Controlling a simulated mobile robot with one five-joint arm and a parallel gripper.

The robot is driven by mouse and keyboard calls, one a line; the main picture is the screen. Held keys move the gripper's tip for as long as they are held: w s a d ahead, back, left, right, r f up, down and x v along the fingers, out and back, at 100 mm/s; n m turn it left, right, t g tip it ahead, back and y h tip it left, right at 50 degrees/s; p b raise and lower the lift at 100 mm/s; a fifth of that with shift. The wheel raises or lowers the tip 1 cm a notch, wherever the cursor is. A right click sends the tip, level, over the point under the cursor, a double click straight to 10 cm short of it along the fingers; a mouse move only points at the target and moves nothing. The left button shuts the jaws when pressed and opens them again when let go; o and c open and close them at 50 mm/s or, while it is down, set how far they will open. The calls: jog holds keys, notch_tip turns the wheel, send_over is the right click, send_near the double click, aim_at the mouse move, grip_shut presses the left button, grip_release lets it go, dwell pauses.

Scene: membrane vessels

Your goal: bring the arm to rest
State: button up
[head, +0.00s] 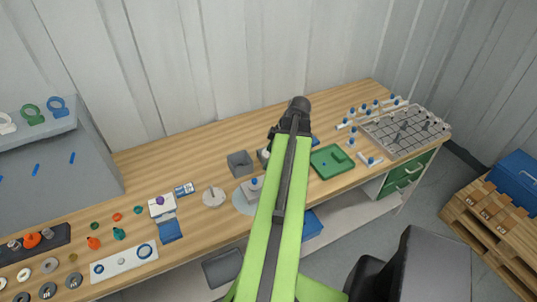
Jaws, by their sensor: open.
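My green arm (267,240) rises from the bottom middle of the head view, across the front of the long wooden workbench (225,140). Its dark upper end (298,104) shows against the bench's back part and the wall. I see no gripper fingers in this view.
A green tray (328,167) and a grey grid rack (397,139) with small pegs stand right of the arm. A grey open box (240,164), a blue-and-white can (184,189) and several small parts lie to the left. A wooden pallet (465,215) stands far right.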

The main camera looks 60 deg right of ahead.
jog(key=w+a+f+n+g+y+b, duration=0.1)
jog(key=w+a+f+n+b, duration=0.25)
jog(key=w+a, duration=0.95)
jog(key=w+a+f+n+g+y+b, duration=0.1)
jog(key=w+a+f+n+b, duration=0.25)
jog(key=w+a, duration=0.9)
jog(key=a+f+m+h+b, duration=0.1)
jog(key=a+f+m, duration=0.1)
jog(key=a, duration=0.6)
jog(key=w+a+f+m+g+h+b, duration=0.1)
jog(key=a+f+m, duration=0.1)
jog(key=a+m, duration=0.3)
jog(key=w+a+f+m+g+h+b, duration=0.1)
jog(key=a+m, duration=0.3)
jog(key=a, duration=0.9)
jog(key=shift+w+f+h+b, duration=0.2)
jog(key=shift+f+h+b, duration=0.1)
jog(key=shift+f+b, duration=0.15)
